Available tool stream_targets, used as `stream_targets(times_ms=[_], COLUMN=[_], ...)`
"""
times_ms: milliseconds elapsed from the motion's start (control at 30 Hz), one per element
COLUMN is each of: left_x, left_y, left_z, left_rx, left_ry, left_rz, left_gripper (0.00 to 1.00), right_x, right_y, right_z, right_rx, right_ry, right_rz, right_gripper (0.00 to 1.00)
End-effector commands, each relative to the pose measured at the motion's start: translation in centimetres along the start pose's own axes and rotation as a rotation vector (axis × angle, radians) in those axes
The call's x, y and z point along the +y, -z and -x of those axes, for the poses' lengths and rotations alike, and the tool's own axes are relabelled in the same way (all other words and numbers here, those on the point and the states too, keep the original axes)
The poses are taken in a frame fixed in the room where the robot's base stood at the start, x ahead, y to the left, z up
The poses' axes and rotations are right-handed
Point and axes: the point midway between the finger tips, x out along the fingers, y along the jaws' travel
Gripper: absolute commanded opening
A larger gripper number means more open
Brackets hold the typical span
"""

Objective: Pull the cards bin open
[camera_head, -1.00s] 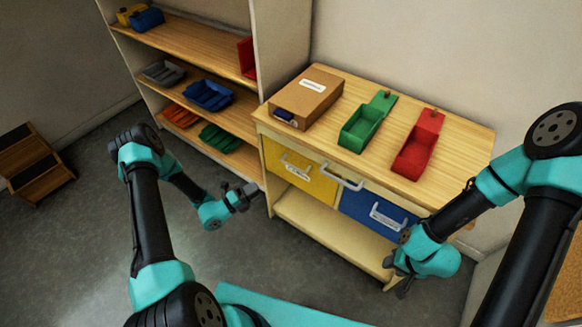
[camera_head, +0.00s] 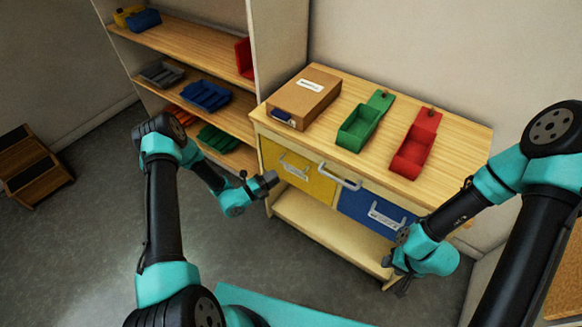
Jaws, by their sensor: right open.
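A yellow bin (camera_head: 316,186) and a blue bin (camera_head: 355,205) sit side by side under the tabletop, each with a pale handle and a white label. The label text is too small to read, so I cannot tell which is the cards bin. Both look closed. My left gripper (camera_head: 270,181) is in front of the yellow bin's left edge, left of its handle (camera_head: 294,166); its jaws are too small to tell. My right gripper (camera_head: 396,287) is open and empty, low in front of the blue bin's right side.
On the wooden tabletop (camera_head: 385,123) are a brown box (camera_head: 304,95), a green tray (camera_head: 358,130) and a red tray (camera_head: 412,155). A shelf (camera_head: 190,50) with coloured bins stands left. The lower shelf is empty.

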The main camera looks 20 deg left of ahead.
Motion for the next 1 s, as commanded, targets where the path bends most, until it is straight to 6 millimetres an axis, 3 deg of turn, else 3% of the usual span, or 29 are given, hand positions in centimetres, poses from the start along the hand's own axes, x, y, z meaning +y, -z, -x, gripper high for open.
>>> stream_targets(times_ms=[300,500,867,1000], left_x=[0.0,0.0,0.0,0.0], left_y=[0.0,0.0,0.0,0.0], left_z=[-5.5,-7.8,-8.4,-8.4], left_rx=[0.003,0.001,0.000,0.000], left_ry=[0.001,0.000,-0.001,0.000], left_rz=[-0.002,-0.002,0.000,-0.001], left_gripper=[0.37,0.37,0.37,0.26], right_x=[0.0,0.0,0.0,0.0], right_y=[0.0,0.0,0.0,0.0], right_z=[0.0,0.0,0.0,0.0], right_rx=[0.000,0.000,0.000,0.000], right_ry=[0.000,0.000,0.000,0.000], right_rz=[0.000,0.000,0.000,0.000], right_gripper=[0.43,0.43,0.43,0.43])
